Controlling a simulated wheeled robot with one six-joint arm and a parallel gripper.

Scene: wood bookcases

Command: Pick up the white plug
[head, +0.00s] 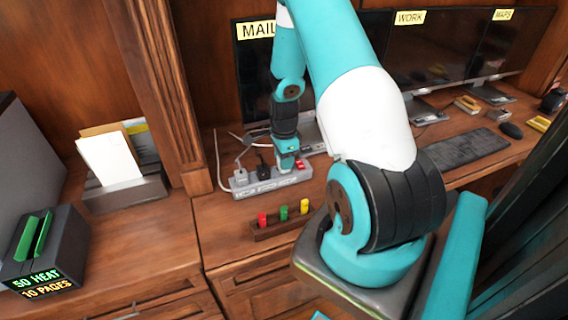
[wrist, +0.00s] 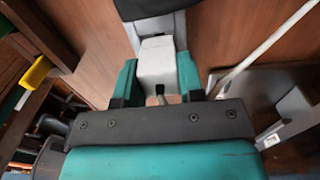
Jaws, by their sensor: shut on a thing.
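The white plug (wrist: 157,62) sits between the two teal fingers of my gripper (wrist: 157,82) in the wrist view, with a finger against each side. A short dark cord end shows at its near side. In the head view my gripper (head: 287,164) points down over the grey power strip (head: 248,190), right of its middle. The held plug is mostly hidden there by the fingers, and I cannot tell whether it is still seated in the strip.
A pale plug (head: 241,174) and a black plug (head: 263,171) stand in the strip to the left. A wooden rack with red, green and yellow pieces (head: 283,213) lies in front. A monitor (head: 250,70) stands behind. A letter holder (head: 125,190) is left.

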